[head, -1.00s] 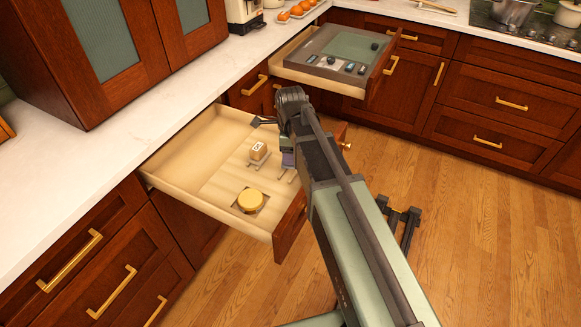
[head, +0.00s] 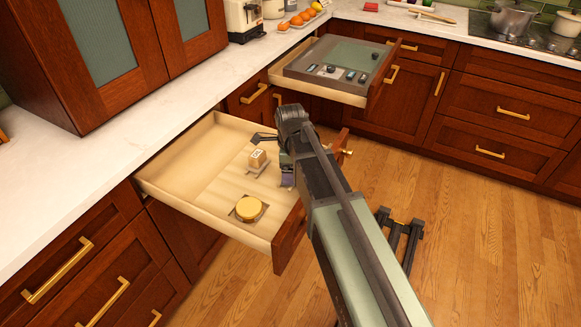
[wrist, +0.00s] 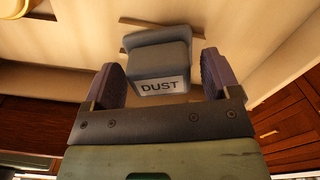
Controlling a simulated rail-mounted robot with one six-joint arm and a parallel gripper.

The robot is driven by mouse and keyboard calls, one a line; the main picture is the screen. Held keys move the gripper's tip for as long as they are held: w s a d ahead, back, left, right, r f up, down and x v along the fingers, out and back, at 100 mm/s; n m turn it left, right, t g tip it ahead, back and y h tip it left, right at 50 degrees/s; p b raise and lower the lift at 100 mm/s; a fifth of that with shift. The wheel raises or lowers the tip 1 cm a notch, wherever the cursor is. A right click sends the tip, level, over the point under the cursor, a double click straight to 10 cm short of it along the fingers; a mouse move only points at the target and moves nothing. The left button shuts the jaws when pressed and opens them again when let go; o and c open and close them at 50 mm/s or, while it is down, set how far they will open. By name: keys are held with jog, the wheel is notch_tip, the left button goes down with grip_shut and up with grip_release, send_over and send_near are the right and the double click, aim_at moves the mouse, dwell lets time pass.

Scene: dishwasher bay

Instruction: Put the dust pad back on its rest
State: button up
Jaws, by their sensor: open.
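The dust pad (wrist: 158,58) is a grey block with a white label reading DUST, seen in the wrist view. It sits between the two purple fingers of my gripper (wrist: 161,72), which is open around it; a gap shows at the pad's left and a narrower one at its right. In the head view, my gripper (head: 286,170) is low in the open near drawer (head: 190,170), at its right side, and my arm hides most of it. A thin dark bar (wrist: 140,22) shows behind the pad; I cannot tell whether it belongs to the rest.
In the same drawer, a small tan labelled block (head: 257,158) stands on a pale stand, and a round yellow piece (head: 249,208) lies on a brown square. The drawer's left part is bare. A second open drawer (head: 318,90) holds a grey tray with small dark items.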

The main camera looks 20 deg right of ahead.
notch_tip(320, 180, up, 13)
jog(key=p, duration=1.2)
jog(key=s+n, duration=0.4)
jog(key=n, duration=0.2)
jog(key=s+n, duration=0.5)
jog(key=n, duration=0.2)
jog(key=s+n, duration=0.5)
jog(key=n, duration=0.2)
jog(key=shift+s+f, duration=0.2)
jog(key=shift+f, duration=0.15)
jog(key=shift+s+n, duration=0.3)
jog(key=shift+n, duration=0.6)
jog(key=shift+a, duration=0.1)
